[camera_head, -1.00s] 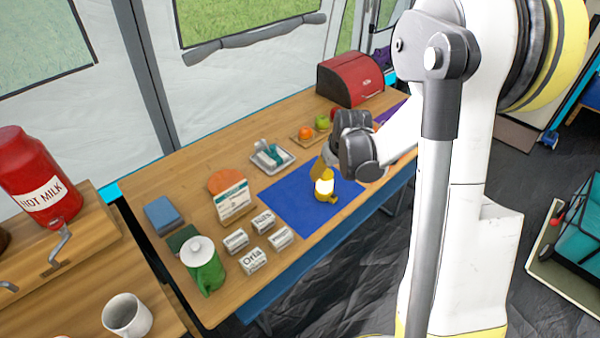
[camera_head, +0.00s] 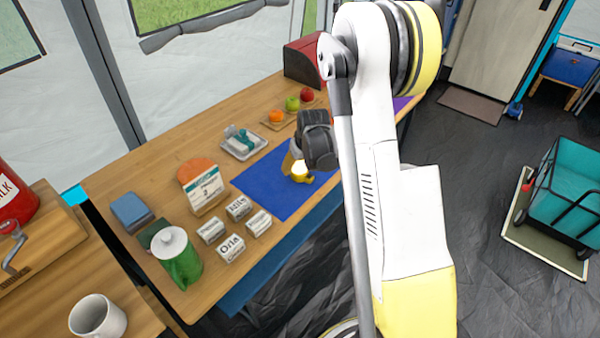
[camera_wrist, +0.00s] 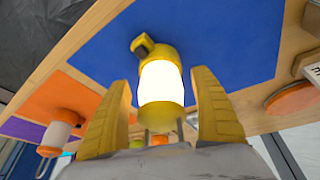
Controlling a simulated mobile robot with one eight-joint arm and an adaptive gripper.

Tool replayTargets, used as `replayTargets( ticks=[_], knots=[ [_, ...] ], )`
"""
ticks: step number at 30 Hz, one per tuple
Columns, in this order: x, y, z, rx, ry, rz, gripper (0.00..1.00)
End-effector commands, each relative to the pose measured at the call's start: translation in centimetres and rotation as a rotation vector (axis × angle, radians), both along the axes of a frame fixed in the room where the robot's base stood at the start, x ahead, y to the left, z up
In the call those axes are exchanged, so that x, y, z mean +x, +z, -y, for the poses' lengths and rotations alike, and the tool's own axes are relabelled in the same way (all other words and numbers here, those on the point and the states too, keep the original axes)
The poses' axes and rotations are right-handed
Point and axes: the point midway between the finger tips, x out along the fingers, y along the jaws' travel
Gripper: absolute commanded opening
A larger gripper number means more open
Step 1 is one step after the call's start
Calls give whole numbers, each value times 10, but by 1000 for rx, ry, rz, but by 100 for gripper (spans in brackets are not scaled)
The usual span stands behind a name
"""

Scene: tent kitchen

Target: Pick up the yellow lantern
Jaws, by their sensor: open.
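The yellow lantern (camera_head: 300,173), with a glowing white middle, stands on the blue mat (camera_head: 262,188) on the wooden table. In the wrist view the lantern (camera_wrist: 162,82) is between the two yellow fingers of my gripper (camera_wrist: 161,78). The fingers are open, with a gap visible on each side of the lantern. In the head view my gripper (camera_head: 297,158) is right at the lantern, and my dark wrist hides part of the area behind it.
Small white boxes (camera_head: 231,248), a green canister (camera_head: 178,260) and a tray (camera_head: 243,143) stand left of the mat. Fruit (camera_head: 292,104) and a red bread box (camera_head: 303,62) are farther back. The wrist view shows another lantern-like object (camera_wrist: 60,130) on an orange mat.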

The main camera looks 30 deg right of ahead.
Motion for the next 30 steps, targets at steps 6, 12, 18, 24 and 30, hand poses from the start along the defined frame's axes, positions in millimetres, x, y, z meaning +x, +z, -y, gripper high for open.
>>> replayTargets(
  ticks=[6,12,18,24,30],
  knots=[
    [1,-1,0,0,0,0,74],
    [1,-1,0,0,0,0,17],
    [1,-1,0,0,0,1,6],
    [1,5,0,0,0,1,6],
    [1,31,0,0,0,1,6]
  ],
)
